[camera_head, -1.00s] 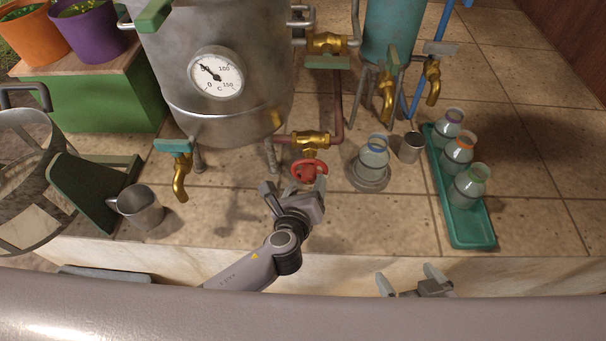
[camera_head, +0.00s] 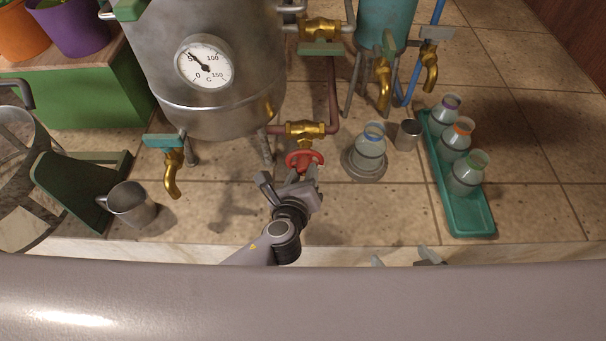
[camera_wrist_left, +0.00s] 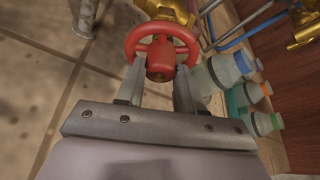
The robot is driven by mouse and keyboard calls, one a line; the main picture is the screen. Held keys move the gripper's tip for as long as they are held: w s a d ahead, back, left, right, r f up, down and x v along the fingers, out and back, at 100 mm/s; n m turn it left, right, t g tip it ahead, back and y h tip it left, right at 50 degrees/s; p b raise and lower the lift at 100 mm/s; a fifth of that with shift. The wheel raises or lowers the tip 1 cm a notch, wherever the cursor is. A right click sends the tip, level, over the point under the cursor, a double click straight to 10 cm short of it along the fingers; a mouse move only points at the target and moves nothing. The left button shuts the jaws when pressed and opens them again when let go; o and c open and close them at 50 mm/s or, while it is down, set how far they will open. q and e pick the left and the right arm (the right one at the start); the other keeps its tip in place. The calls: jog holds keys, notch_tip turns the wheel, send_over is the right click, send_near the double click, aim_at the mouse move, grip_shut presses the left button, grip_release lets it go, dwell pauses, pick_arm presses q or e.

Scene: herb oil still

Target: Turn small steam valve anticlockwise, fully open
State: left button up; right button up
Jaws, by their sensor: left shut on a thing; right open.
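The small steam valve has a red handwheel (camera_head: 304,158) under a brass body (camera_head: 305,130) on a copper pipe in front of the metal still. My left gripper (camera_head: 302,176) is at the handwheel from the front. In the left wrist view the red handwheel (camera_wrist_left: 161,50) sits between the fingertips of my left gripper (camera_wrist_left: 160,80), which are shut on its hub. My right gripper (camera_head: 403,261) is low in the head view, apart from everything, with only its fingertips showing above my grey body edge.
A glass jar (camera_head: 370,148) on a round base and a small metal cup (camera_head: 408,134) stand right of the valve. A green tray (camera_head: 466,214) holds bottles further right. A metal mug (camera_head: 130,204) and brass tap (camera_head: 173,174) are left. The still's gauge (camera_head: 204,63) shows above.

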pick_arm(q)
jog(key=shift+a+f+n+h+b, duration=0.1)
jog(key=shift+f+n+h+b, duration=0.15)
jog(key=shift+n+h+b, duration=0.55)
jog(key=shift+n+t+b, duration=0.3)
jog(key=shift+n+b, duration=0.2)
jog(key=shift+b, duration=0.5)
jog(key=shift+a+n+h+b, duration=0.1)
jog(key=shift+n+h+b, duration=0.3)
jog(key=shift+n+b, duration=0.6)
jog(key=shift+r+t+b, duration=0.1)
jog(key=shift+t+b, duration=0.2)
jog(key=shift+b, duration=0.2)
jog(key=shift+w+r, duration=0.1)
jog(key=o, duration=1.1)
jog(key=shift+c, duration=0.2)
